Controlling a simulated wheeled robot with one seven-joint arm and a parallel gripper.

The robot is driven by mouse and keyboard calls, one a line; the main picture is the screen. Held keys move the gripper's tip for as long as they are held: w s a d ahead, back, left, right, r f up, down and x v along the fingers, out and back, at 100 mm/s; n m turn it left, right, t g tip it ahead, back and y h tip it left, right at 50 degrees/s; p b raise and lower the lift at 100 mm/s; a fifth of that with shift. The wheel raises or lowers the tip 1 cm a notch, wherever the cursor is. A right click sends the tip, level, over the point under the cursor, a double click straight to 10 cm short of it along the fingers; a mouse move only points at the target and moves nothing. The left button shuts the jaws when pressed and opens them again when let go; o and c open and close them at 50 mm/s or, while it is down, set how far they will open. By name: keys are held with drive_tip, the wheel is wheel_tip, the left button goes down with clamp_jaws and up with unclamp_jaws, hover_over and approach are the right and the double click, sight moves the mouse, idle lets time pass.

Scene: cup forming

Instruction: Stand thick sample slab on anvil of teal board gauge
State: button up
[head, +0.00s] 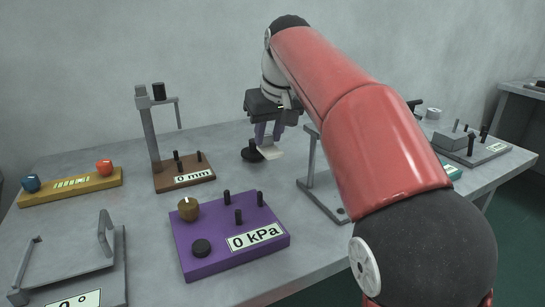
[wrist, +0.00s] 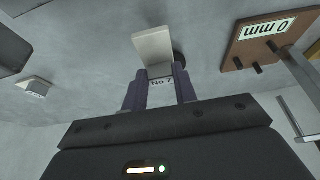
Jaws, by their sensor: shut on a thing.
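My gripper (head: 267,138) is over the back middle of the table, with its fingers shut on a pale slab (head: 271,153). In the wrist view the slab (wrist: 153,45) sticks out beyond the purple fingers (wrist: 160,92), and part of a "No" marking shows between them. The slab looks clear of the boards; its height above the table is hard to tell. A small teal part (head: 453,172), which may be the teal board gauge, shows at the right edge of my red arm. The arm hides most of it, and I cannot see its anvil.
A brown "0 mm" gauge (head: 184,185) stands left of my gripper, and a purple "0 kPa" board (head: 215,262) in front. A grey upright stand (head: 312,160) is just right. A dark round object (head: 251,154) lies beside the slab. A grey board (head: 480,149) is far right.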

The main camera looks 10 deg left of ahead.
sight(269, 148)
wheel_tip(269, 148, down, 4)
drive_tip(key=b, duration=0.4)
drive_tip(key=shift+f, duration=0.2)
drive_tip(key=shift+r, duration=0.15)
drive_tip(key=o, duration=1)
drive_tip(key=shift+o, duration=0.2)
